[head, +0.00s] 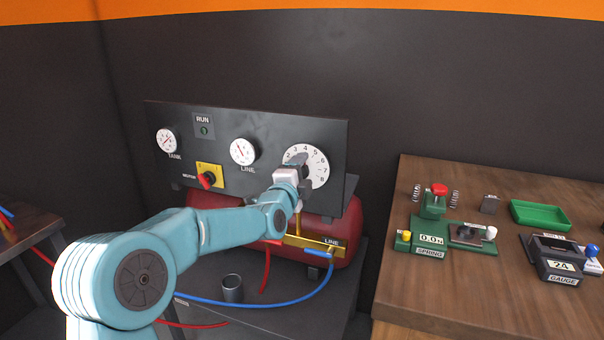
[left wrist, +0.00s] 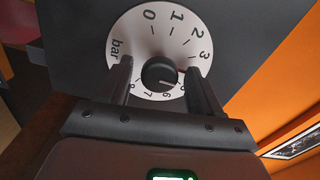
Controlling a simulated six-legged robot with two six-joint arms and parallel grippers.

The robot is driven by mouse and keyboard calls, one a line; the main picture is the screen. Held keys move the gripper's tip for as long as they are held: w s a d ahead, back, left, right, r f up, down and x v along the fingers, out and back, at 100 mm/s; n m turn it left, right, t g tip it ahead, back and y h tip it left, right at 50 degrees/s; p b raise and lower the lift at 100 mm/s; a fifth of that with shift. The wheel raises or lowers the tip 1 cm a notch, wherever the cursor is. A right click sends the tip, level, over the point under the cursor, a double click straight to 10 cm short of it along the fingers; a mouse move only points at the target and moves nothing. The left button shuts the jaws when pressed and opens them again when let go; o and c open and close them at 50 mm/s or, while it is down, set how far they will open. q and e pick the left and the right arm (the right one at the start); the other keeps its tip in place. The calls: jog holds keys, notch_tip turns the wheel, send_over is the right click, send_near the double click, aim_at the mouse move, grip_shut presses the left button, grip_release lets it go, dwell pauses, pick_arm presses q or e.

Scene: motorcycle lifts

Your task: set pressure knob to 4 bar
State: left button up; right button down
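The pressure knob (left wrist: 158,74) is a small black round knob at the centre of a white dial (left wrist: 140,40) marked bar, with numbers from 0 upward. In the left wrist view my left gripper (left wrist: 159,68) has one finger on each side of the knob, with a gap showing on both sides. A small reddish mark on the knob points right and slightly down, towards the right finger, which hides part of the scale. In the head view the left gripper (head: 299,160) covers the knob and the left part of the dial (head: 318,167). My right gripper is not in view.
The dark panel (head: 230,117) also bears a tank gauge (head: 166,140), a line gauge (head: 243,152) and a red motor switch (head: 207,180). Below are a red tank (head: 345,235), hoses and a grey cup (head: 232,288). A wooden bench (head: 400,300) with instruments stands right.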

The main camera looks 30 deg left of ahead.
pick_arm(q)
jog(key=b+v, duration=0.2)
jog(key=v, duration=1.4)
jog(key=shift+s, duration=0.2)
jog(key=w+d+f+m+g+h+p, duration=0.1)
jog(key=w+d+f+g+h+p, duration=0.2)
jog(key=f, duration=0.4)
jog(key=w+d+f+g+h+p, duration=0.1)
jog(key=d+f+p, duration=0.2)
jog(key=d+f, duration=0.35)
jog(key=s+d+f+n+g+h+p, duration=0.1)
jog(key=s+d+f+g+h+p, duration=0.25)
jog(key=f, duration=0.95)
jog(key=s+d+f+n+g, duration=0.4)
jog(key=s+d+f+n, duration=0.1)
jog(key=s, duration=0.6)
jog(key=s+d+f+n+g+p, duration=0.1)
jog(key=s+d+f+n+g, duration=0.4)
jog(key=s+n, duration=0.5)
jog(key=shift+s+d+f+n+h, duration=0.3)
jog(key=shift+s+d+f+h, duration=0.25)
jog(key=shift+f, duration=0.7)
